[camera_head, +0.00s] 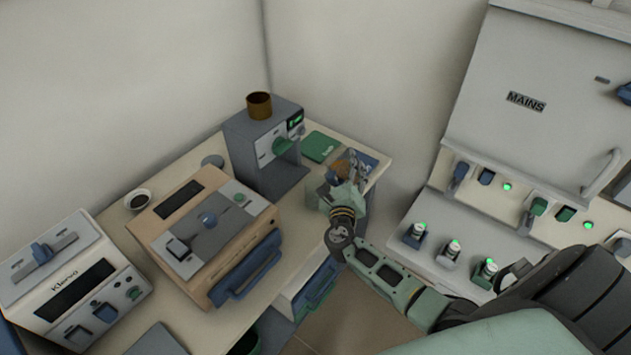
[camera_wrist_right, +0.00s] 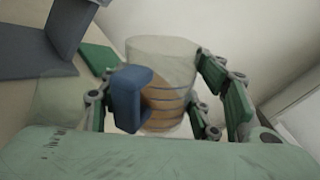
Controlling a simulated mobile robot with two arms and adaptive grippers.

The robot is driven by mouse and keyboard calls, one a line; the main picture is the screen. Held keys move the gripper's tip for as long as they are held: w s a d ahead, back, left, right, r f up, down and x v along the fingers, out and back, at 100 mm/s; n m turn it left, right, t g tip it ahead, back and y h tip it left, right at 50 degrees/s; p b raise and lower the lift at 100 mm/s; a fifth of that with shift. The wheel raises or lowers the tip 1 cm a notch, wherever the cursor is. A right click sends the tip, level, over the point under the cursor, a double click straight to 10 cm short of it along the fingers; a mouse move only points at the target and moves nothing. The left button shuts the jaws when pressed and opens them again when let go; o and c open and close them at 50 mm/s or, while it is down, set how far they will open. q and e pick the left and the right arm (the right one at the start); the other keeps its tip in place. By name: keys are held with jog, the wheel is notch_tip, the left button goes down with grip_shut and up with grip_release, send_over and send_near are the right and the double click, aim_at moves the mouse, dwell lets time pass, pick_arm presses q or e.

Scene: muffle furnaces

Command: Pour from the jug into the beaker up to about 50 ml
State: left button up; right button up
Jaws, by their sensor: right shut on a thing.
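The jug (camera_wrist_right: 168,90) is clear, with a blue handle, blue level lines and brown contents. It stands between the green fingers of my right gripper (camera_wrist_right: 168,108) in the wrist view, and the gripper is shut on it. In the head view the jug (camera_head: 341,169) shows small and partly covered by my right gripper (camera_head: 346,180), at the right end of the bench. A faint clear vessel, likely the beaker (camera_wrist_right: 58,98), shows left of the jug in the wrist view. Its level cannot be read. My left gripper is out of view.
A grey dispenser machine (camera_head: 262,150) with a brown cup (camera_head: 259,105) on top stands left of the jug. A green pad (camera_head: 320,146) lies beside it. A tan furnace (camera_head: 205,235) and a white device (camera_head: 75,285) stand farther left. A MAINS cabinet (camera_head: 540,110) is at right.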

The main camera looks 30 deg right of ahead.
dwell(0.4)
jog(key=shift+n+p, duration=0.6)
jog(key=shift+p, duration=0.05)
jog(key=shift+f+n, duration=0.1)
jog(key=shift+n, duration=0.2)
jog(key=shift+a+f+n+p, duration=0.1)
jog(key=shift+n+p, duration=0.6)
jog(key=shift+n, duration=0.1)
dwell(0.5)
jog(key=shift+w+a+f+n+p, duration=0.15)
jog(key=shift+n+p, duration=0.2)
jog(key=shift+n, duration=0.2)
jog(key=shift+w+f+n+p, duration=0.15)
jog(key=shift+n+p, duration=0.2)
jog(key=shift+n, duration=0.2)
dwell(4.2)
